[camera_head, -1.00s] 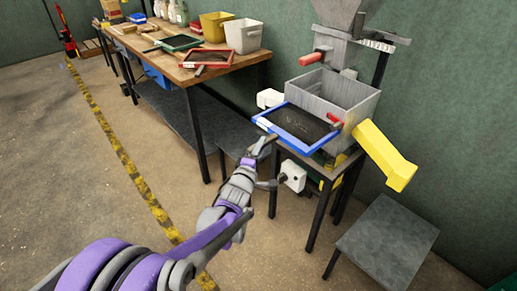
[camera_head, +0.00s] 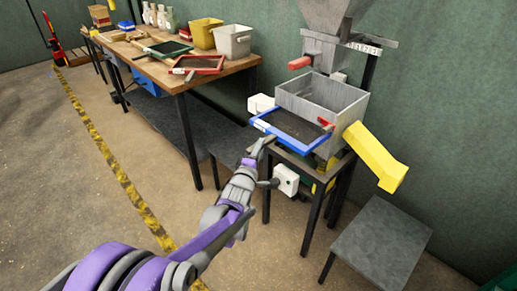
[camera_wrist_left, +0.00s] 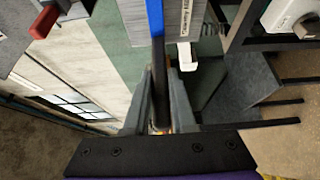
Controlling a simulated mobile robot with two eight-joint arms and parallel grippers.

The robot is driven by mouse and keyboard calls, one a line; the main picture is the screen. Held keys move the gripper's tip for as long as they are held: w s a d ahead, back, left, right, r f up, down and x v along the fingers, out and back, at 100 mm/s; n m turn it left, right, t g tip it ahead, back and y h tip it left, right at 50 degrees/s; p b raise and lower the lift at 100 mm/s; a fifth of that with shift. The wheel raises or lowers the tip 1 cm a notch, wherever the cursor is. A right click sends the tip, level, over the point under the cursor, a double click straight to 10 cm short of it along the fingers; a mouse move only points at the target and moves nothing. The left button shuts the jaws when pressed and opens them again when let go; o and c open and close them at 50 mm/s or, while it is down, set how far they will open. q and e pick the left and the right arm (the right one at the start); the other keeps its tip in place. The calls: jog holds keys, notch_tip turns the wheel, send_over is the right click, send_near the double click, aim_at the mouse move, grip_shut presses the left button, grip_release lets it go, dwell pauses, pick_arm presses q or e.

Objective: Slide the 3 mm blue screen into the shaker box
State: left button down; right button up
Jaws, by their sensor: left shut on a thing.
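The blue-framed screen (camera_head: 284,139) with dark mesh lies roughly flat at the front of the grey shaker box (camera_head: 348,108). Its far part is inside the box's open front, and its near blue edge sticks out. My left gripper (camera_head: 262,146) is shut on the screen's near edge. In the left wrist view, the blue frame (camera_wrist_left: 155,20) shows edge-on as a strip between the two fingers (camera_wrist_left: 158,122). The exact contact is hard to see in the head view. My right gripper is not in view.
A yellow chute (camera_head: 374,157) slopes down at the box's right. A red-handled clamp (camera_head: 326,124) sits by the screen's right side. The wooden bench (camera_head: 150,62) holds a red-framed screen (camera_head: 197,64), a green one (camera_head: 168,48) and buckets. A grey low table (camera_head: 380,240) stands front right.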

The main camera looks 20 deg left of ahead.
aim_at(290, 130)
pick_arm(q)
jog(key=shift+w, duration=0.1)
jog(key=shift+w+d+b, duration=0.1)
jog(key=shift+w+d, duration=0.2)
jog(key=shift+w, duration=0.45)
jog(key=shift+w+d+b, duration=0.15)
jog(key=shift+w+d, duration=0.2)
jog(key=shift+w, duration=0.35)
jog(key=shift+w+d+b, duration=0.1)
jog(key=shift+w+d, duration=0.2)
jog(key=shift+w, duration=0.45)
